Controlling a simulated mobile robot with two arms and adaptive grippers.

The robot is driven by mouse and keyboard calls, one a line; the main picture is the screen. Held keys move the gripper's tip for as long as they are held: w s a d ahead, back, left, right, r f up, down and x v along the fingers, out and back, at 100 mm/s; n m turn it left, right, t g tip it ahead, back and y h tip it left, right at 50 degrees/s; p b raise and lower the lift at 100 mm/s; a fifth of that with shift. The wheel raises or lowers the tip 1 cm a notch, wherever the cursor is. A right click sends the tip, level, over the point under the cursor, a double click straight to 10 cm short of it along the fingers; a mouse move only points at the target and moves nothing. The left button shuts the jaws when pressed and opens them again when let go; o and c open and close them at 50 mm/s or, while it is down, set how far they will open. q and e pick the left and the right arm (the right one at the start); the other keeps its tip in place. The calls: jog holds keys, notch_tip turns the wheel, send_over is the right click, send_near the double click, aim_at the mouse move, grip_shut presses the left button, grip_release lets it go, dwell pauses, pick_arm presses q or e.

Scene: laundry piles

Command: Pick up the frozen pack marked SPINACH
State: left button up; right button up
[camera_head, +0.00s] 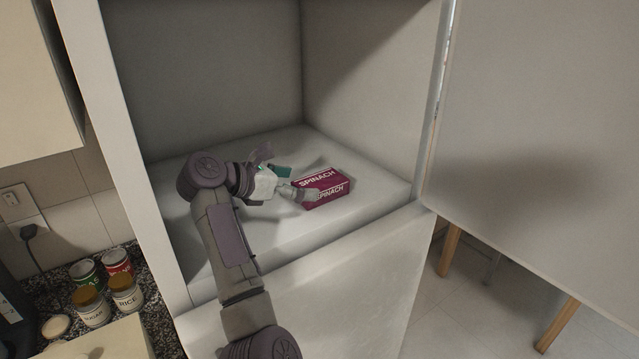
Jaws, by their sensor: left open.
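The SPINACH pack (334,190) is a dark magenta box with white lettering on its top and front. It lies on the pale floor of an open white compartment, right of the middle. My left gripper (291,180) is open at the pack's left end. One finger overlaps the pack's left front corner in the picture; I cannot tell whether it touches. My left arm hides part of the compartment floor. My right gripper is not in view.
A small teal item (280,171) shows behind my left gripper, partly hidden. The compartment's side walls stand close by, and its open door (540,140) is at right. Several cans, one a RICE can (126,293), stand on the counter at lower left.

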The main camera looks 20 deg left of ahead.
aim_at(317, 182)
pick_arm(q)
jog(key=p+x, duration=0.2)
jog(key=x, duration=0.2)
jog(key=shift+w+d+p, duration=0.1)
jog(key=shift+w+p, duration=0.2)
jog(key=shift+w, duration=0.1)
jog(key=shift+w+d+f, duration=0.1)
jog(key=shift+w, duration=0.05)
jog(key=shift+d, duration=0.1)
jog(key=c, duration=1.2)
jog(key=shift+c, duration=1.3)
